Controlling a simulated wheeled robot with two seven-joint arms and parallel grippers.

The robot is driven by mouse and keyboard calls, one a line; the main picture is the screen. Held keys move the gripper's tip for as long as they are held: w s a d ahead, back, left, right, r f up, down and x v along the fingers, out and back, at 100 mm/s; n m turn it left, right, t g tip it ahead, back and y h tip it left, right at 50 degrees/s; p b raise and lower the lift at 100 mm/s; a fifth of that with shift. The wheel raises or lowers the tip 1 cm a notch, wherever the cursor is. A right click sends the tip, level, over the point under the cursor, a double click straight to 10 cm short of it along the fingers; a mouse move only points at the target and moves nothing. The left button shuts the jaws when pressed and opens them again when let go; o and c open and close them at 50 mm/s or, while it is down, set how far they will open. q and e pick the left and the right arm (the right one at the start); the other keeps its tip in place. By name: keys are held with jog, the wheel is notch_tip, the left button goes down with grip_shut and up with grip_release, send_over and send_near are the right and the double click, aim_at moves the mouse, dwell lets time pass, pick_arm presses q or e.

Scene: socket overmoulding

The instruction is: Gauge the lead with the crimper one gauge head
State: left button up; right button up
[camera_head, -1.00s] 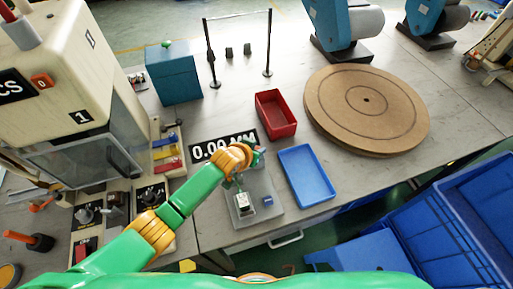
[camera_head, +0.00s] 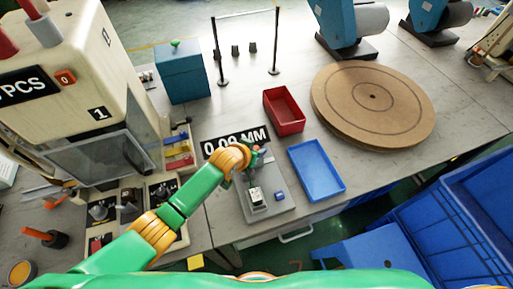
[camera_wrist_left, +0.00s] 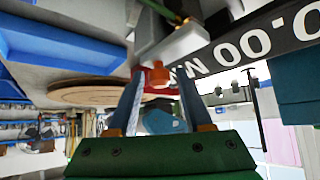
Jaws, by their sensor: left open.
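My left gripper (camera_head: 259,158) is over the back edge of the grey gauge plate (camera_head: 285,212), just in front of the black "0.00 MM" display (camera_head: 222,143). In the left wrist view its two fingers (camera_wrist_left: 158,103) are apart. A small orange knob (camera_wrist_left: 157,75) shows between and beyond the fingertips, below a grey metal block (camera_wrist_left: 180,42); I cannot tell whether a finger touches it. A small white-faced block (camera_head: 256,197) and a small blue block (camera_head: 279,196) are on the plate. I cannot make out the lead. My right gripper is out of view.
A red bin (camera_head: 284,112) and a blue tray (camera_head: 317,171) lie right of the gauge plate. A large round brown disc (camera_head: 373,97) is farther right. A machine marked "1" (camera_head: 60,90) stands at left, and a teal box (camera_head: 182,78) behind. Blue crates (camera_head: 450,225) are at lower right.

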pick_arm(q)
jog(key=shift+o, duration=0.3)
jog(key=shift+w+a+f, duration=0.1)
jog(key=shift+w+a, duration=0.15)
jog(key=shift+a, duration=0.05)
jog(key=shift+s+r, duration=0.3)
jog(key=shift+r, duration=0.1)
jog(key=p+v, duration=0.2)
jog(key=v, duration=0.4)
jog(key=shift+a, duration=0.2)
jog(key=shift+s+f, duration=0.1)
